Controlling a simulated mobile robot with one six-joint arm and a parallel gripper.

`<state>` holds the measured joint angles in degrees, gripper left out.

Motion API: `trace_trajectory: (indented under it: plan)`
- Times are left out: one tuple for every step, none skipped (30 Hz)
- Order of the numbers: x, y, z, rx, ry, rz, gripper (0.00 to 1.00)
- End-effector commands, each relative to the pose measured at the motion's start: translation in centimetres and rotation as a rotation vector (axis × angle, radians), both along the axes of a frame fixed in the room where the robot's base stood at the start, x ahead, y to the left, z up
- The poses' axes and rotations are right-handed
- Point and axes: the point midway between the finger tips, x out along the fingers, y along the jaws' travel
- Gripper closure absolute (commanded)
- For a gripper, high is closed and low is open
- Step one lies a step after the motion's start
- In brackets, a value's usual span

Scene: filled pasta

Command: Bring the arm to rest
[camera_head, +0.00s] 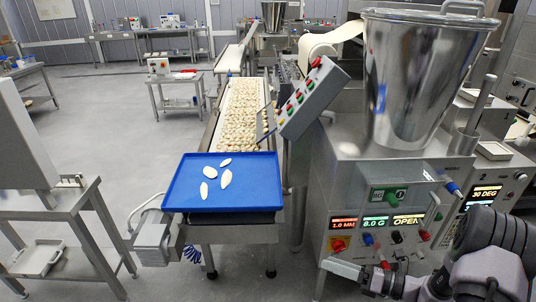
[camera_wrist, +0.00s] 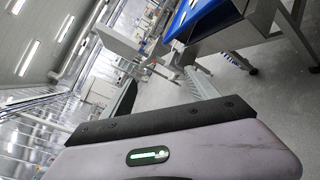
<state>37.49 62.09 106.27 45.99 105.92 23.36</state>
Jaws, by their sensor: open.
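My arm comes in at the lower right of the head view, bent in front of the steel machine (camera_head: 340,190). My gripper (camera_head: 348,270) points left, low at the machine's front. It is open, and I see nothing held in it. In the wrist view, a grey-purple housing with a green light fills the bottom. A pale ridged part, perhaps a finger, stands above it. The blue tray (camera_head: 178,192) is up and left of my gripper, apart from it; its corner also shows in the wrist view (camera_wrist: 178,22).
Several pale pasta pieces (camera_head: 225,178) lie on the blue tray. A conveyor (camera_head: 240,110) full of pieces runs behind it. A large steel hopper (camera_head: 410,80) tops the machine, and knobs and displays (camera_head: 376,223) sit close to my gripper. Grey floor is open at left.

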Motion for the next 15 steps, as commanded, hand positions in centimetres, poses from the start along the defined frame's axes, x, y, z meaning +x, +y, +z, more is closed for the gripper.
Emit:
trace_trajectory:
  plan:
    - [-0.8,2.4,3.7,-0.133,-0.097,0.130,0.31]
    - [-1.9,3.9,5.7,-0.225,-0.164,0.221,0.31]
    - [-3.5,5.7,8.0,-0.346,-0.258,0.341,0.31]
    - [-4.9,6.9,9.6,-0.439,-0.331,0.429,0.31]
    - [-6.3,7.9,11.0,-0.529,-0.408,0.514,0.31]
    - [-8.3,9.0,12.7,-0.650,-0.513,0.626,0.31]
    - [-9.8,9.6,13.8,-0.740,-0.595,0.708,0.31]
    - [-11.3,10.1,14.8,-0.830,-0.679,0.789,0.31]
    - [-13.3,10.4,16.0,-0.950,-0.795,0.891,0.31]
    - [-14.6,10.5,16.8,-1.039,-0.883,0.965,0.31]
    - [-15.9,10.5,17.5,-1.129,-0.970,1.034,0.31]
    - [-17.4,10.3,18.4,-1.245,-1.086,1.120,0.31]
    - [-18.3,10.0,19.0,-1.328,-1.170,1.177,0.31]
    - [-19.1,9.8,19.5,-1.405,-1.247,1.228,0.31]
    - [-20.0,9.4,20.2,-1.502,-1.341,1.287,0.31]
